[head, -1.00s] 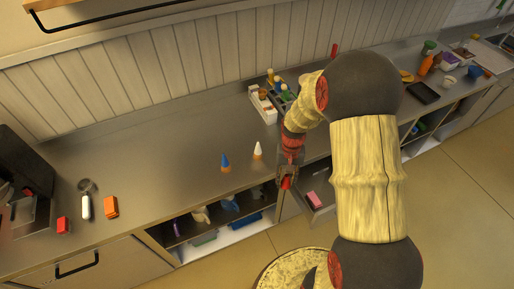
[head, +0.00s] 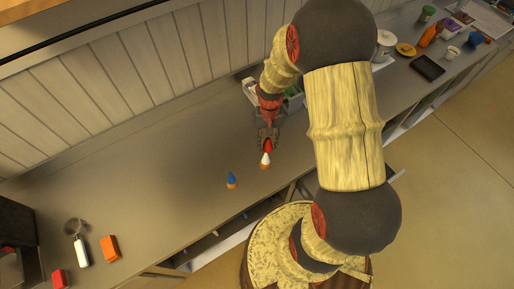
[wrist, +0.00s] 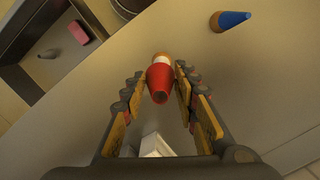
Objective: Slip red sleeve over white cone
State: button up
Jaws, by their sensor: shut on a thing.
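My gripper (head: 267,138) is shut on the red sleeve (wrist: 160,84), which sits between the fingertips (wrist: 160,88) in the wrist view. In the head view the red sleeve (head: 268,146) shows just above the white cone (head: 265,158). The white cone stands on an orange-brown base on the counter. In the wrist view only a white band of the cone (wrist: 161,62) and its base show beyond the sleeve. The sleeve hides the cone's tip, so I cannot tell how far it is around it.
A blue cone (head: 232,178) on a similar base stands to the left, apart from my gripper; it also shows in the wrist view (wrist: 234,19). A white box (wrist: 155,145) is near my fingers. An open drawer holds a pink block (wrist: 78,32).

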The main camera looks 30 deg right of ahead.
aim_at(266, 155)
jog(key=shift+w+f, duration=0.2)
jog(key=shift+f, duration=0.1)
jog(key=f, duration=0.5)
jog(key=shift+w+f+p, duration=0.2)
jog(key=shift+f+p, duration=0.1)
jog(key=shift+f, duration=1.95)
jog(key=shift+s, duration=0.1)
jog(key=shift+f, duration=0.45)
jog(key=shift+f+b, duration=0.15)
jog(key=shift+b, duration=0.25)
jog(key=o, duration=0.6)
jog(key=shift+o, duration=0.6)
